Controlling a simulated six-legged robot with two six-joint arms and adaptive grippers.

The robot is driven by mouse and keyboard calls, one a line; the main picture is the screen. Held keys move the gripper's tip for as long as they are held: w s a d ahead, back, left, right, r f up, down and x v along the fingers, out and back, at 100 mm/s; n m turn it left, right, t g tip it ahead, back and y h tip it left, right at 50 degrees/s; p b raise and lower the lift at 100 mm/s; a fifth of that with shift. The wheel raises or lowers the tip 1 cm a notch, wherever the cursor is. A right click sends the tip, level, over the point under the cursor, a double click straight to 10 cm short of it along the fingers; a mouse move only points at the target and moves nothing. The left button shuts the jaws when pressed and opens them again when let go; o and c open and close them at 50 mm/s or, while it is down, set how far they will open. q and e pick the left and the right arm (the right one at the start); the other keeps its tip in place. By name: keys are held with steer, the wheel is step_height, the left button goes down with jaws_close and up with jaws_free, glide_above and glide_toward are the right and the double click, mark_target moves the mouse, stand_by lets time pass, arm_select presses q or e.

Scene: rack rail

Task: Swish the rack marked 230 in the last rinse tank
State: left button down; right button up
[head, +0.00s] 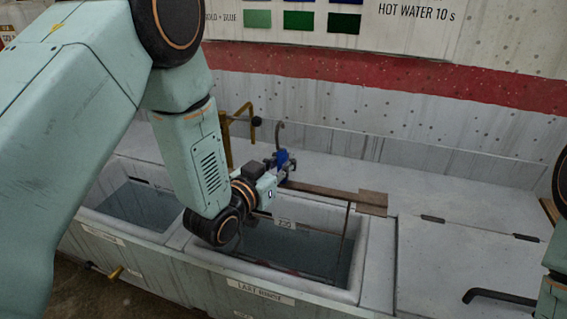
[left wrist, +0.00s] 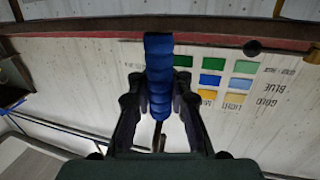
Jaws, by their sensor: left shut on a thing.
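My left gripper (head: 284,166) is shut on a blue ribbed handle, which stands between its fingers in the left wrist view (left wrist: 159,78). A dark hook rises above the handle in the head view. The rack (head: 346,232) hangs below, with a small tag (head: 285,223) that seems to read 230. Its thin rods reach down into the last rinse tank (head: 362,262), whose front plate reads LAST RINSE. My left forearm and wrist hide part of the rack and the tank's left side. My right gripper is out of view.
A brown flat bar (head: 340,194) lies behind and over the tank's back edge. Another water tank (head: 140,207) is to the left, with a brass tap (head: 240,123) behind. A flat grey lid (head: 460,265) with a black handle (head: 498,297) is to the right.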

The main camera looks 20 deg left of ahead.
arm_select(q)
steer(key=shift+w, duration=1.15)
steer(key=shift+r, duration=0.1)
stand_by(1.8)
step_height(320, 180, up, 18)
steer(key=s+p, duration=0.1)
steer(key=p, duration=1.3)
steer(key=shift+s, duration=0.35)
steer(key=shift+w, duration=0.1)
